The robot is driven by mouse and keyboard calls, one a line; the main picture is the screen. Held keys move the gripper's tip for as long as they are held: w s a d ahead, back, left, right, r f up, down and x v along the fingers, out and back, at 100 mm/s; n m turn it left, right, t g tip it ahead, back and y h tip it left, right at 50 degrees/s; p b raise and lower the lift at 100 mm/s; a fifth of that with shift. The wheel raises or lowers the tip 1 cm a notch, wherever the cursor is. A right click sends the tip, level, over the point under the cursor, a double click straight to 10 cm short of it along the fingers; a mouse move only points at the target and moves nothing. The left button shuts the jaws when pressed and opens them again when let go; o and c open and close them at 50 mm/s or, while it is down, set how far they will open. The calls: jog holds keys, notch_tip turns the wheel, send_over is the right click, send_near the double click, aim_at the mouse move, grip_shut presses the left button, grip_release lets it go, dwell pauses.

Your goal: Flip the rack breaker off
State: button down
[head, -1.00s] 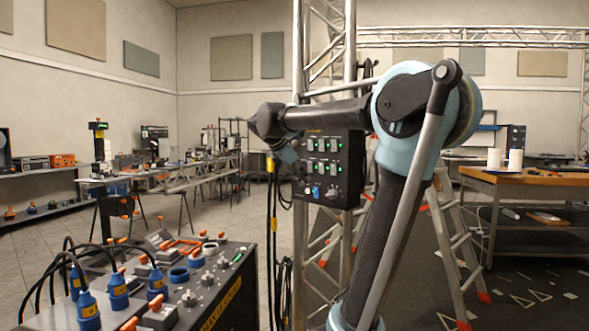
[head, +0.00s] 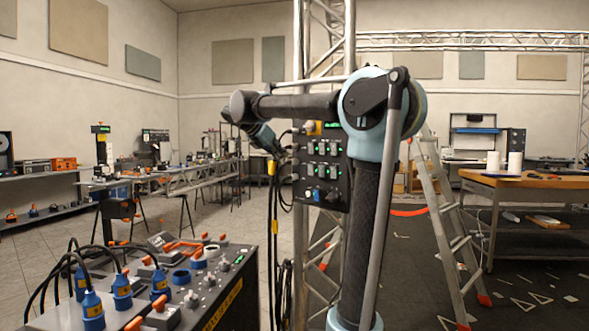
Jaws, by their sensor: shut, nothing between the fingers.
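A black breaker panel (head: 322,168) is fixed to the upright truss at the middle of the head view. It has two rows of grey switches with green lights, a green display at the top, a yellow-orange part at its top left and a blue connector near the bottom. Which switch is the rack breaker, and its position, I cannot tell. My gripper (head: 284,153) is small and dark, at the end of the light-blue wrist. It is shut and empty, beside the panel's left edge in the picture. I cannot tell whether it touches anything.
A black power box (head: 212,290) with blue plugs, cables and orange levers fills the lower left. Dark cables (head: 272,230) hang beside the truss. A stepladder (head: 450,230) and a wooden workbench (head: 530,181) stand at right. Grey floor lies open left of the truss.

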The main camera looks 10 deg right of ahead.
send_near(309, 174)
notch_tip(309, 174, down, 3)
jog(key=shift+w+d, duration=0.55)
jog(key=shift+d, duration=0.2)
jog(key=shift+w+d, duration=0.55)
jog(key=shift+d, duration=0.25)
